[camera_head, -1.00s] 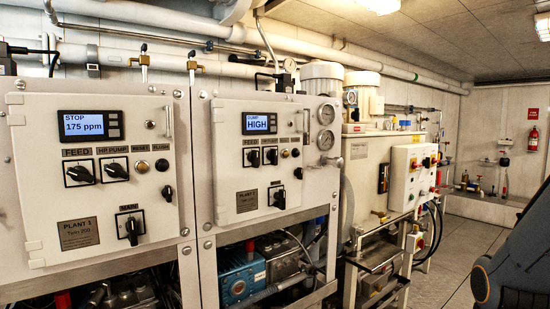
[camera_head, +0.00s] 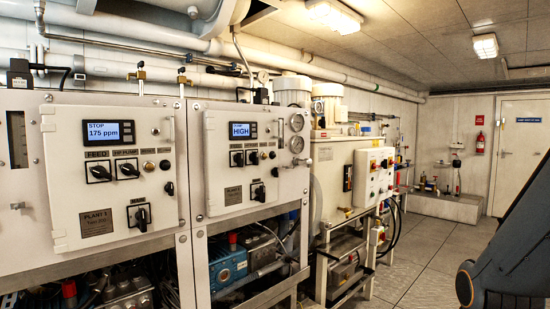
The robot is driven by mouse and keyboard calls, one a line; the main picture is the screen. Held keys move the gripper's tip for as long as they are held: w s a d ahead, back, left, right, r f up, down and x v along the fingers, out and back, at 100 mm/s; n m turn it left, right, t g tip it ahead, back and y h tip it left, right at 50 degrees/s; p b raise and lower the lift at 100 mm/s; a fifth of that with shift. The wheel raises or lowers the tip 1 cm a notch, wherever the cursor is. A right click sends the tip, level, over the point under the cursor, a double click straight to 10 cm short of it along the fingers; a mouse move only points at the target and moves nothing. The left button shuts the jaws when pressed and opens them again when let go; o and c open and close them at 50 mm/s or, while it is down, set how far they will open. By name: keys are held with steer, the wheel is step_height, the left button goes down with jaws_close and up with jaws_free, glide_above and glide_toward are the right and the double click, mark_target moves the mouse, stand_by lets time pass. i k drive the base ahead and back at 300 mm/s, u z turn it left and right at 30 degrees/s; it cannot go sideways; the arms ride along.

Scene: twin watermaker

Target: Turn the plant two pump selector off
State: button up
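The plant two panel (camera_head: 214,150) is the second white cabinet front, with a lit display (camera_head: 240,130) reading HIGH. Below the display are two black selector knobs side by side, a left one (camera_head: 238,158) and a right one (camera_head: 252,157). Their labels are too small to read, so I cannot tell which is the pump selector, nor how they are set. Another black knob (camera_head: 259,193) sits lower on the panel, right of its nameplate (camera_head: 233,195). My gripper is out of view; only part of my arm shows at the lower right.
The plant one panel (camera_head: 70,150), reading STOP 175 ppm, stands to the left. Right of plant two are gauges (camera_head: 297,145) and a white switch box (camera_head: 375,175). Pipes and pumps fill the open frames below. Clear floor (camera_head: 425,265) lies at the right, with a door (camera_head: 520,150) beyond.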

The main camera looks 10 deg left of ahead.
mark_target(253, 157)
steer(key=z, duration=0.2)
steer(key=i, duration=0.6)
steer(key=u, duration=0.95)
